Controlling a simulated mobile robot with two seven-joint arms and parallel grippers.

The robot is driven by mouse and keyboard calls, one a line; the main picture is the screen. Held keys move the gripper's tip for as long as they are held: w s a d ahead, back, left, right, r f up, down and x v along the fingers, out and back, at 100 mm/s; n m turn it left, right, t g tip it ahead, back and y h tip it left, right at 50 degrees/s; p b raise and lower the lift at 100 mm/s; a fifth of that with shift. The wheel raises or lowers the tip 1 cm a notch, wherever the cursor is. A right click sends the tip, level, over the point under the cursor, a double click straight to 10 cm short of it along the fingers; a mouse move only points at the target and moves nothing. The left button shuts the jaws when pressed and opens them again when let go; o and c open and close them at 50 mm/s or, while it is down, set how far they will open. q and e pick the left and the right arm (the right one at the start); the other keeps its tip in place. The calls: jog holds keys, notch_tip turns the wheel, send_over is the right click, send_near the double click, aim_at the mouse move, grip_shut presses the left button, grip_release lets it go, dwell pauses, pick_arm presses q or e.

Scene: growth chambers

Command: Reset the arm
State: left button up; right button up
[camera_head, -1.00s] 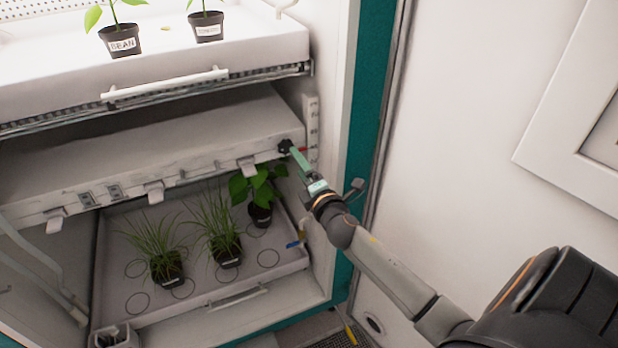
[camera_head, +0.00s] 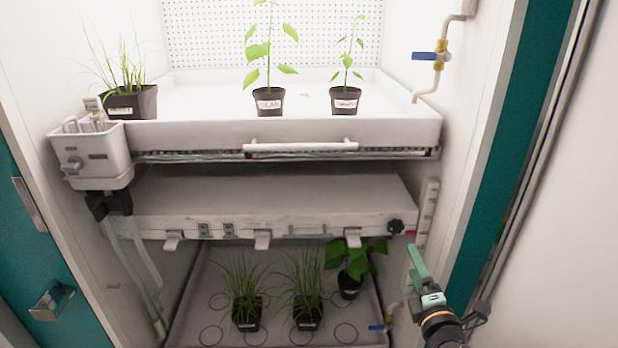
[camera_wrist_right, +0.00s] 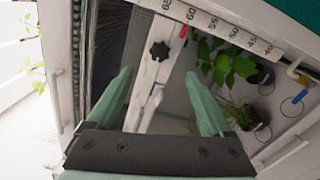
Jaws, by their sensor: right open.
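My right gripper (camera_head: 415,262) is at the lower right of the head view, at the right edge of the chamber opening. Its green fingers point up toward the black knob (camera_head: 396,227) on the middle shelf's front rail, with a small gap in the picture. In the right wrist view the two green fingers (camera_wrist_right: 158,78) are spread apart with nothing between them. The knob (camera_wrist_right: 160,51) shows beyond and between the fingertips. My left gripper is in neither view.
The upper tray (camera_head: 290,133) bears several potted plants. The middle shelf (camera_head: 270,190) is bare on top. The lower tray (camera_head: 205,300) holds three potted plants. A vertical scale (camera_head: 427,215) stands beside the knob. A blue-handled valve (camera_head: 428,57) is on the right wall.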

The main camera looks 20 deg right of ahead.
jog(key=s+a+f+m+g+y+p, duration=0.3)
jog(key=s+a+f+m+g+y, duration=0.3)
jog(key=s+a+f+m, duration=1)
jog(key=s+a+f+g, duration=0.2)
jog(key=s+a+f, duration=0.1)
jog(key=s, duration=0.3)
jog(key=shift+a+f+y, duration=0.35)
jog(key=shift+f+y, duration=0.05)
jog(key=shift+f, duration=0.35)
